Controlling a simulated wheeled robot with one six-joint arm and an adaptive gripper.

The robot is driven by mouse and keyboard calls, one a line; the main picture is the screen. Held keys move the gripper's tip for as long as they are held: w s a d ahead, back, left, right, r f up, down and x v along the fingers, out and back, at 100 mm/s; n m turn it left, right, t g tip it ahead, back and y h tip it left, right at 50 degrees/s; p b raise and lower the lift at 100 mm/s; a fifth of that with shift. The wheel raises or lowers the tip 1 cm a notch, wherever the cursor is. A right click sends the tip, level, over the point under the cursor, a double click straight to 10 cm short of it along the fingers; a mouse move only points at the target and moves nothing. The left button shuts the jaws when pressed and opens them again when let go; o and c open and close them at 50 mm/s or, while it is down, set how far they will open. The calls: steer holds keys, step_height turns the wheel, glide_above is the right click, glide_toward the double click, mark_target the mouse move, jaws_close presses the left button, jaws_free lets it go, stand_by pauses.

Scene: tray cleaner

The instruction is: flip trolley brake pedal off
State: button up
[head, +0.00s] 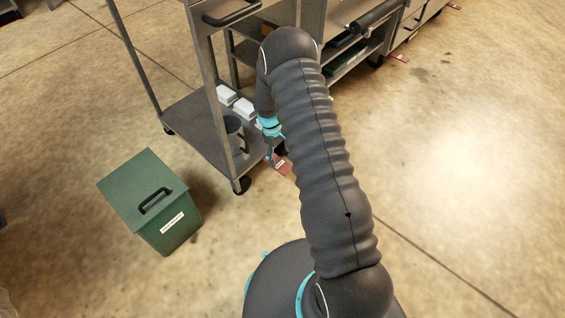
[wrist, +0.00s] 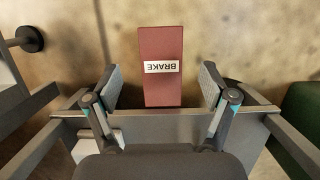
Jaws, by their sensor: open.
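The brake pedal (wrist: 161,92) is a flat red plate with a white label reading BRAKE, upside down in the wrist view. In the head view the red pedal (head: 284,169) shows low at the trolley's near corner, partly hidden by my gripper. The trolley (head: 190,118) is grey metal with a lower shelf and upright posts. My gripper (wrist: 160,86) is open, its fingers on either side of the pedal in the wrist view. In the head view my gripper (head: 271,157) points down beside the trolley's lower shelf.
A green lidded bin (head: 180,222) with a black handle stands left of the trolley. A black caster (head: 241,185) is at the near corner. The floor to the right is clear.

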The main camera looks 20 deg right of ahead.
steer(key=v, duration=0.7)
stand_by(0.5)
step_height(320, 180, up, 22)
steer(key=m+t+y+p, duration=0.1)
steer(key=m, duration=0.4)
glide_above(278, 169)
steer(key=s+a, duration=0.1)
steer(key=s, duration=1.2)
steer(key=s+a+r+m+t+p, duration=0.1)
steer(key=s+r+t+p, duration=0.2)
steer(key=s+r+t, duration=0.4)
steer(key=s+r, duration=0.9)
steer(key=r, duration=0.4)
steer(key=shift+s+r+y, duration=0.25)
steer(key=shift+y, duration=0.05)
